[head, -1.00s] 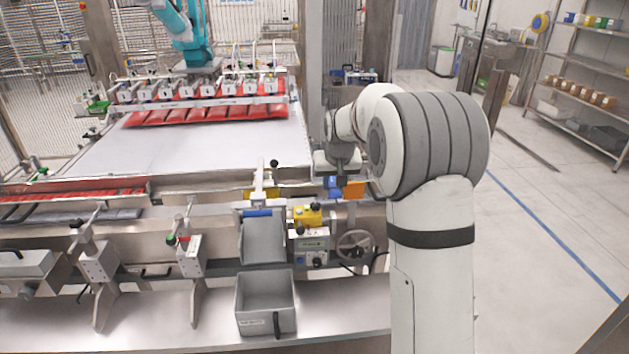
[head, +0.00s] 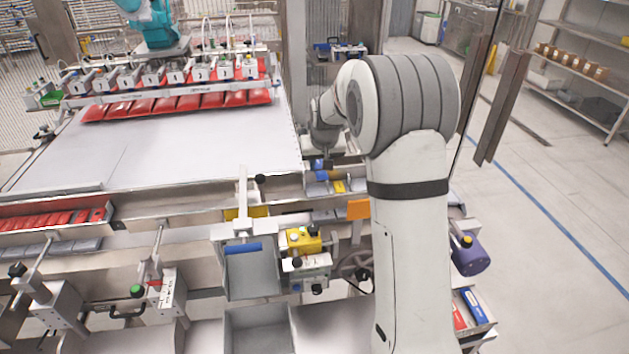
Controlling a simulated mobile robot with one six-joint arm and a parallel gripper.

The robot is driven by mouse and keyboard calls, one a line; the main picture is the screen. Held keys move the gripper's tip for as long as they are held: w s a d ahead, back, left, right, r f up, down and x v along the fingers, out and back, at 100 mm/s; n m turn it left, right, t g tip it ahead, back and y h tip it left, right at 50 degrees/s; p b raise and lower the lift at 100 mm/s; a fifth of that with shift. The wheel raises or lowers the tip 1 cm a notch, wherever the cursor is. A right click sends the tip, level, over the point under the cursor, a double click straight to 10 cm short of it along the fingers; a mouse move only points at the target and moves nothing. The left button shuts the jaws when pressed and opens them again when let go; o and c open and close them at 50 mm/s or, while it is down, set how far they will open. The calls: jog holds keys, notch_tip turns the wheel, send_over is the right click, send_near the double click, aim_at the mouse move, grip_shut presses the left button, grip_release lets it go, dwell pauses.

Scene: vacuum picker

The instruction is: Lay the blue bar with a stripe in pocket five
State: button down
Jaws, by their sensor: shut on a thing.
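My gripper (head: 320,163) is at the far end of my arm, over the right end of the long metal rail beside the white table. It is shut on a small blue piece (head: 318,165), which looks like the blue bar. Its stripe is too small to make out, and the jaws are mostly hidden by the wrist. Just below is a tray-like strip (head: 325,188) with blue and yellow parts. I cannot read any pocket numbers, so pocket five cannot be told apart.
An orange flap (head: 358,209) stands in front of the strip. A yellow control box (head: 303,240) and a grey chute (head: 252,275) are nearer. Red packs (head: 175,103) hang under the picker head at the back. The white table (head: 190,150) is mostly clear.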

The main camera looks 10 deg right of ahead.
jog(key=f, duration=0.3)
jog(key=f+p, duration=0.1)
jog(key=f, duration=0.2)
jog(key=shift+a, duration=0.2)
jog(key=shift+s, duration=0.1)
jog(key=shift+f+b, duration=0.45)
jog(key=shift+b, duration=0.1)
jog(key=shift+f, duration=0.1)
jog(key=c, duration=1.1)
grip_release()
